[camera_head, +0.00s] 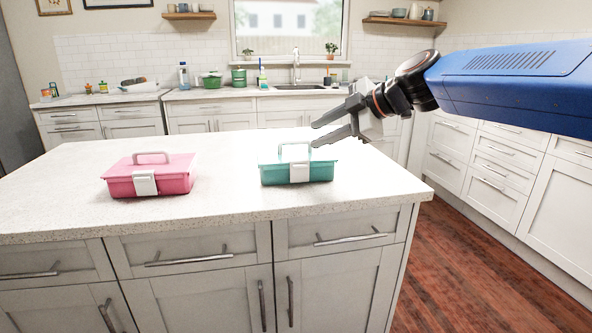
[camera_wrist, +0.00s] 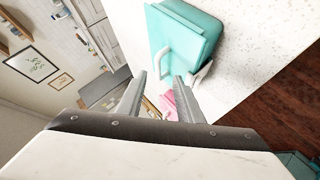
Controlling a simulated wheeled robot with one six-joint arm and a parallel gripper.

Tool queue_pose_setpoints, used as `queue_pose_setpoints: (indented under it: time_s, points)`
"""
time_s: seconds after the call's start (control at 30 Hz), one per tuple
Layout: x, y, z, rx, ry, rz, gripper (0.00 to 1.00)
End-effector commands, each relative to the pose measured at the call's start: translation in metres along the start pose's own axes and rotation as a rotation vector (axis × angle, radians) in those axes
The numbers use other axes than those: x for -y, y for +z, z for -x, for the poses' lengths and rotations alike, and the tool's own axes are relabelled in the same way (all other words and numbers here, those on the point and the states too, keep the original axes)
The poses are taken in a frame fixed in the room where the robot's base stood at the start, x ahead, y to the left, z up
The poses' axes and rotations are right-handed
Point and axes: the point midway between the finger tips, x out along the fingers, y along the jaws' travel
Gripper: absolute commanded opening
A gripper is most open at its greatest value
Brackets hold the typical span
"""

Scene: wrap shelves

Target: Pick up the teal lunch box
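The teal lunch box (camera_head: 280,173) stands upright on the white island counter, with a pale handle on top and a white latch on its front. My gripper (camera_head: 314,134) is above and just right of the lunch box in the head view, its fingers pointing left. In the wrist view the teal lunch box (camera_wrist: 187,40) lies beyond the fingertips at the upper middle, its handle just past them. My gripper (camera_wrist: 160,78) also shows there, with its two fingers apart and nothing between them.
A pink lunch box (camera_head: 150,176) stands on the island counter (camera_head: 235,145) to the left. The counter between the two boxes is clear. A back counter holds a green pot (camera_head: 212,80) and a sink. Wooden floor (camera_head: 455,260) lies right of the island.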

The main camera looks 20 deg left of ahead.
Motion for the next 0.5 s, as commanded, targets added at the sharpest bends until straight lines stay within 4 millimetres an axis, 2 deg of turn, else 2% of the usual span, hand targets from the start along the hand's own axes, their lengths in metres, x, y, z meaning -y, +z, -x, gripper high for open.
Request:
queue_pose_setpoints:
  time_s: [0.27,0.5]
  points:
    - [-0.001,0.0,-0.014,0.0,0.001,0.0,0.33]
    - [-0.003,-0.003,-0.042,0.0,-0.001,0.0,0.33]
